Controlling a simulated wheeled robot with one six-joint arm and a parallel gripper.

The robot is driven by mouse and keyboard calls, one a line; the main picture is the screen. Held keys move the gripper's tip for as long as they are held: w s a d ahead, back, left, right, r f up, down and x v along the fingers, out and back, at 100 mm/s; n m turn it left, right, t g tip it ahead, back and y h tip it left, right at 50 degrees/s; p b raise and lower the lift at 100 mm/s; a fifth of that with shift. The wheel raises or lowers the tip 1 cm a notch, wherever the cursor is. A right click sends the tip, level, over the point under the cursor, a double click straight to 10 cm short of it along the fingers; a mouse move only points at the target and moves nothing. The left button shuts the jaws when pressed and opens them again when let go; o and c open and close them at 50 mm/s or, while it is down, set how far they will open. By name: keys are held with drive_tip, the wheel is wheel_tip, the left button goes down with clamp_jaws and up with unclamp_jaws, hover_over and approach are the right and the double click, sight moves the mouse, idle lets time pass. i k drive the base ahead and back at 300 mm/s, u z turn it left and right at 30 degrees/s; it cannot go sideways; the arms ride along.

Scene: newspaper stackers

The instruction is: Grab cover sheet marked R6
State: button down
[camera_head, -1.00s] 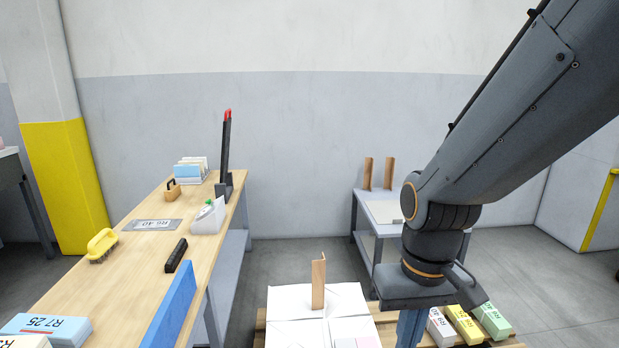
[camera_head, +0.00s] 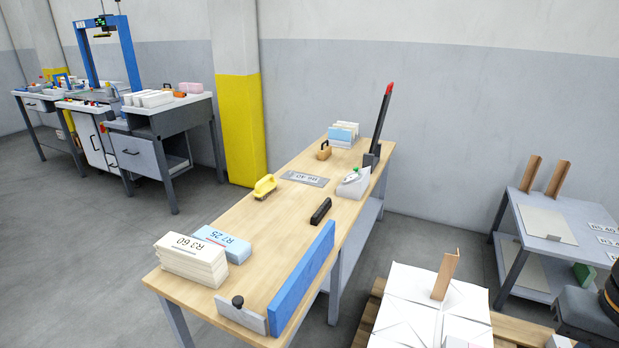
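A flat grey plate (camera_head: 303,179) lies on the wooden bench top, with dark lettering that seems to read R6 40. I cannot tell whether it is a cover sheet or a fixed label. A plain beige sheet (camera_head: 545,224) lies on the low grey table at the right, with no mark I can read. Part of my arm shows at the lower right edge. My gripper is out of the frame, so its state is hidden.
The wooden bench (camera_head: 240,225) carries bundles marked R3 60 (camera_head: 190,262) and R7 25 (camera_head: 222,241), a yellow brush (camera_head: 265,186), a black bar (camera_head: 321,211) and a blue side fence (camera_head: 303,280). White stacks (camera_head: 410,300) sit on a pallet. Floor left of the bench is clear.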

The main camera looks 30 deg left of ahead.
sight(304, 178)
drive_tip(key=k, duration=1)
drive_tip(key=u, duration=2.5)
drive_tip(key=i, duration=5.25)
drive_tip(key=z, duration=1.4)
